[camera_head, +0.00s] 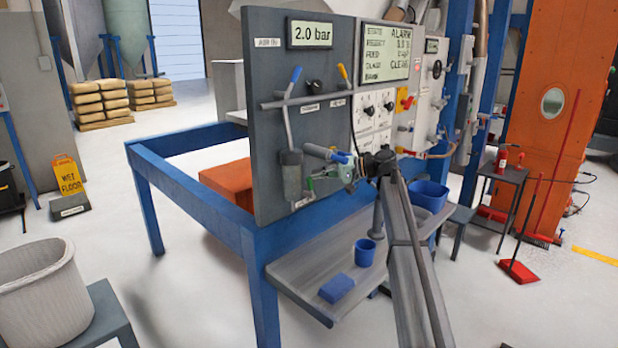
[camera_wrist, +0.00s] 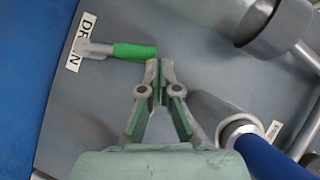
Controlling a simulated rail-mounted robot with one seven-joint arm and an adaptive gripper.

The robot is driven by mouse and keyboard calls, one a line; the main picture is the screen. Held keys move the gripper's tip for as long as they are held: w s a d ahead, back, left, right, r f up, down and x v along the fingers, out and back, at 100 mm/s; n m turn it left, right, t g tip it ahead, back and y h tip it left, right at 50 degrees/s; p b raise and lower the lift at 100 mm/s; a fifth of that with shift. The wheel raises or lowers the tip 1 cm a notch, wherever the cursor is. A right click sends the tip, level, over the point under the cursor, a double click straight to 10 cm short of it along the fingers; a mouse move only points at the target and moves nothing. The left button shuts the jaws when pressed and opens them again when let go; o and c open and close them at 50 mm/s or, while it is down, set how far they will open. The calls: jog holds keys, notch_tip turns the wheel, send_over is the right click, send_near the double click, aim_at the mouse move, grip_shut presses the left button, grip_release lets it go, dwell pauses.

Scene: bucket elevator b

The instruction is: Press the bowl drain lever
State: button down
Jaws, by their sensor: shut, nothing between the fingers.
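The drain lever, a grey lever with a green grip (camera_wrist: 135,51), sticks out from the grey panel beside a white label reading DRAIN (camera_wrist: 80,42). In the wrist view it lies just left of my fingertips, its free end close to them; I cannot tell whether they touch. My gripper (camera_wrist: 160,66) is shut and empty, pointing at the panel. In the head view my gripper (camera_head: 335,180) is at the panel's lower right, and the lever's small green grip (camera_head: 310,184) shows left of it, below the grey bowl (camera_head: 291,174).
A cylinder with a blue handle (camera_wrist: 272,160) lies close at the right of my gripper in the wrist view. A grey cylinder (camera_wrist: 275,28) juts out above right. Below the panel, a shelf (camera_head: 310,268) holds a blue cup (camera_head: 365,253), a blue block (camera_head: 337,288) and a blue bin (camera_head: 430,196).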

jog(key=shift+s+a, duration=0.1)
jog(key=shift+a, duration=0.05)
jog(key=shift+r, duration=0.15)
dwell(0.4)
jog(key=w+r+v, duration=0.1)
jog(key=w+v, duration=0.1)
jog(key=v, duration=1.1)
jog(key=shift+w+b, duration=0.25)
jog(key=shift+b, duration=0.1)
jog(key=shift+r, duration=0.2)
